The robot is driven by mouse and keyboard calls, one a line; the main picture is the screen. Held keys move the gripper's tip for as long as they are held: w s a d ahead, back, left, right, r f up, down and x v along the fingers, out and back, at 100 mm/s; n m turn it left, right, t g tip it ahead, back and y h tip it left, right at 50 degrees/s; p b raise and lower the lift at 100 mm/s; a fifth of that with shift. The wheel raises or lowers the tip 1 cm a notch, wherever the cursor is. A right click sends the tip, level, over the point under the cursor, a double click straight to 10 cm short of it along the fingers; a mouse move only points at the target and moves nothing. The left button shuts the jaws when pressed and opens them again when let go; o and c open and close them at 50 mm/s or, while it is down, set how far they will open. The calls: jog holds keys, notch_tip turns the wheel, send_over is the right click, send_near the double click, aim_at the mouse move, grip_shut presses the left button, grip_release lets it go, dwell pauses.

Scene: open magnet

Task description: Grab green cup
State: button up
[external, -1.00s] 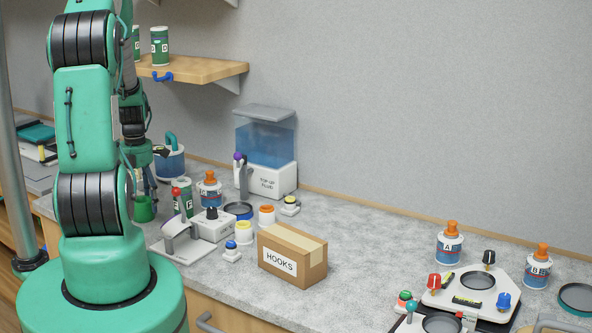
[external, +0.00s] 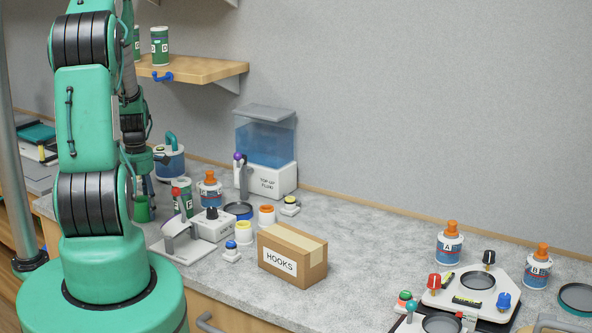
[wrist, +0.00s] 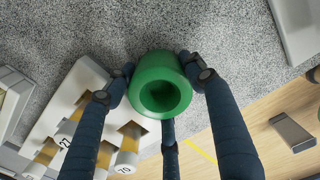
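The green cup (external: 142,209) stands just right of my arm in the external view, partly hidden by it. In the wrist view the green cup (wrist: 160,85) shows its open, dark mouth toward the camera. My gripper (wrist: 160,85) has its dark blue fingers spread around the cup, one at its left, one at its right and one below it in the picture. The left and right tips are very close to the cup wall; I cannot tell whether they touch. In the external view my gripper (external: 146,188) points down at the cup, its fingers partly hidden.
A white rack with yellow numbered slots (wrist: 90,130) lies left of the cup in the wrist view. A wooden surface (wrist: 270,125) is at the right. Bottles, a green-labelled can (external: 183,198) and a cardboard hooks box (external: 292,255) stand on the grey counter (external: 375,240).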

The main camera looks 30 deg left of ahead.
jog(key=c, duration=0.4)
jog(key=shift+c, duration=0.2)
jog(key=shift+r, duration=0.85)
notch_tip(320, 180, up, 2)
jog(key=shift+s+d, duration=0.1)
jog(key=s+d, duration=0.3)
jog(key=s, duration=0.1)
jog(key=s+d+r, duration=0.1)
jog(key=s+d, duration=0.2)
jog(key=s, duration=0.1)
jog(key=s+d, duration=0.4)
jog(key=shift+d+r, duration=0.1)
jog(key=shift+r, duration=0.05)
